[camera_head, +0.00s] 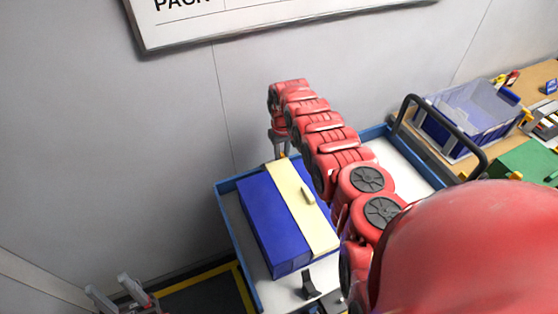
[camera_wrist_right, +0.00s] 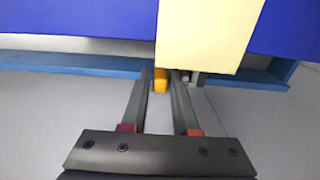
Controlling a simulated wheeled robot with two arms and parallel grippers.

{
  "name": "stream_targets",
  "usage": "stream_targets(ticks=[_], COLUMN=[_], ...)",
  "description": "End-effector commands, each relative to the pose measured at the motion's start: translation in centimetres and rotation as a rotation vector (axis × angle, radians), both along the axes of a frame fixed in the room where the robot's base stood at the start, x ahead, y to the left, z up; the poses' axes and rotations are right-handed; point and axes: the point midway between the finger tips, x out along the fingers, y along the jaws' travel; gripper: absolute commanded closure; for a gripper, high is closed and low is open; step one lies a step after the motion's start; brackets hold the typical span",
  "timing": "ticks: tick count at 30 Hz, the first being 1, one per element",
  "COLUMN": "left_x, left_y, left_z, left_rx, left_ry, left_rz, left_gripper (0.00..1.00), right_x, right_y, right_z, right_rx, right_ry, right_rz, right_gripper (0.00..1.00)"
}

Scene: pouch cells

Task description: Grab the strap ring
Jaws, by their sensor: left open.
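A blue box (camera_head: 262,224) with a cream strap (camera_head: 300,214) over it lies in a blue-rimmed cart. My right gripper (camera_head: 281,152) is at the box's far end, partly hidden. In the right wrist view, its open fingers (camera_wrist_right: 162,76) point at the strap's end (camera_wrist_right: 205,35). A small orange-yellow piece (camera_wrist_right: 161,80) shows between the fingertips, and a grey peg-like part (camera_wrist_right: 196,79) is beside the right finger. I cannot tell which piece is the strap ring. My left gripper (camera_head: 122,293) is open and empty, left of the cart.
The cart's blue rim (camera_head: 226,222) runs round the box, and a dark handle (camera_head: 448,125) rises at its right. A black clip-like part (camera_head: 309,284) is near the box's front. A clear-and-blue bin (camera_head: 462,118) stands on a wooden bench. My right arm hides much of the cart.

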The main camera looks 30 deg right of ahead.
Motion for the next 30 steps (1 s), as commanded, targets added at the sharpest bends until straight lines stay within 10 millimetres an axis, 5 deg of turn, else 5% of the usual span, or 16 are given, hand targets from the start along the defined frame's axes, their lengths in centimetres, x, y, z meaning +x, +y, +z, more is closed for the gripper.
stream_targets(ticks=[2,7,21,30], left_x=[0.0,0.0,0.0,0.0], left_y=[0.0,0.0,0.0,0.0], left_z=[0.0,0.0,0.0,-0.2], left_rx=[0.0,0.0,0.0,0.0], left_ry=[0.0,0.0,0.0,0.0], left_rz=[0.0,0.0,0.0,0.0], left_gripper=[0.5,0.5,0.5,0.5], right_x=[0.0,0.0,0.0,0.0], right_y=[0.0,0.0,0.0,0.0], right_z=[0.0,0.0,0.1,1.8], right_rx=[0.0,0.0,0.001,0.001], right_ry=[0.0,0.0,0.0,0.001], right_rz=[0.0,0.0,0.0,0.003], right_gripper=[0.72,1.0,1.0,1.0])
